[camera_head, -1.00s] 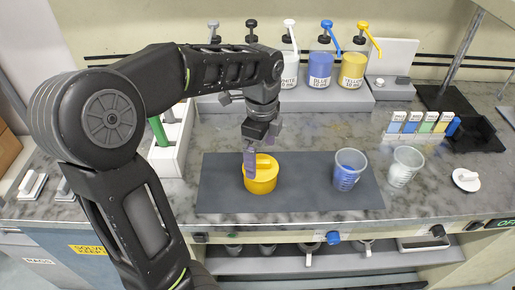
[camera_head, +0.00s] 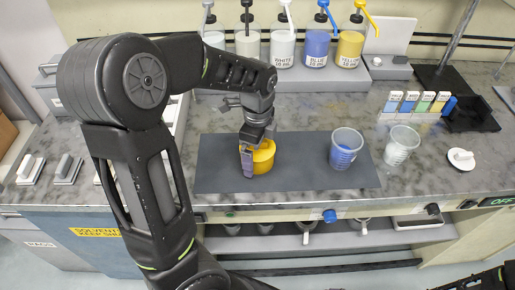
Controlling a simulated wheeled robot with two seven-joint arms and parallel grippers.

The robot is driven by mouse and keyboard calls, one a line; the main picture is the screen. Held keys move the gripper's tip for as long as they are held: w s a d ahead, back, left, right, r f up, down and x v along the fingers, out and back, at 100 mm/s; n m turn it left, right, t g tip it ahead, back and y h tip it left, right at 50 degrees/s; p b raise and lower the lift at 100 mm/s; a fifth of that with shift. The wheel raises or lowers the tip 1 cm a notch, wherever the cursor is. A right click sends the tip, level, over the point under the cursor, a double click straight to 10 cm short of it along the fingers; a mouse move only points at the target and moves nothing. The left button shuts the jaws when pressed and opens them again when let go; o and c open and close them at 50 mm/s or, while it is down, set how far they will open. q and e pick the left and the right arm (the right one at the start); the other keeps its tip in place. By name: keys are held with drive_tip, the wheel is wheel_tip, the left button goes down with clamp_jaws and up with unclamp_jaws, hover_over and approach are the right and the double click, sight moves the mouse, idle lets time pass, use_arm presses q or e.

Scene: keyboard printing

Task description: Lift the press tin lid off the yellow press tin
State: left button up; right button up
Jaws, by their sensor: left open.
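The yellow press tin (camera_head: 262,166) stands on the dark mat (camera_head: 222,179), with its yellow press tin lid (camera_head: 266,148) on top. My left gripper (camera_head: 257,152) is open and points down at the tin. One grey-purple finger hangs in front of the tin's left side and hides part of the tin and lid. I cannot tell whether the fingers touch the lid. The lid's handle is mostly hidden behind the gripper. My right gripper is out of view.
A cup with blue liquid (camera_head: 343,150) stands on the mat right of the tin, and a clear cup (camera_head: 401,146) stands just beyond the mat. Pump bottles stand on a grey riser (camera_head: 335,76) behind. A white round piece (camera_head: 461,158) lies at right.

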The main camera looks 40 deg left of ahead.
use_arm(q)
drive_tip(key=shift+c, duration=0.6)
drive_tip(key=c, duration=1.2)
drive_tip(key=o, duration=1.3)
drive_tip(key=shift+r, duration=0.1)
drive_tip(key=shift+r, duration=3.85)
